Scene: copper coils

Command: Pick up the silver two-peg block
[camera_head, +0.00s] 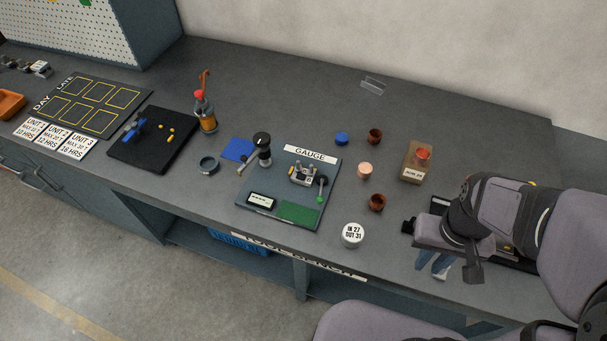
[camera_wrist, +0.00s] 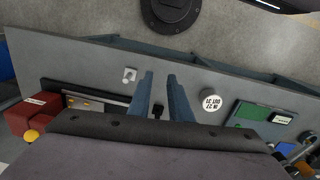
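A silver block with upright dark-topped pegs (camera_head: 304,174) sits on the grey-green gauge board (camera_head: 257,188) in the head view. A small pale piece with two dark marks (camera_wrist: 129,75) lies near the bench edge in the wrist view; it also shows beside my fingers in the head view (camera_head: 443,273). I cannot tell whether that piece has pegs. My gripper (camera_wrist: 161,77) has two blue fingers apart with nothing between them. In the head view my gripper (camera_head: 432,264) is at the front bench edge, right of the gauge board, with its fingertips near the pale piece.
A round white labelled disc (camera_head: 353,235) lies between the gauge board and my gripper. A black microscope-like stand (camera_head: 262,148) is at the board's back left.

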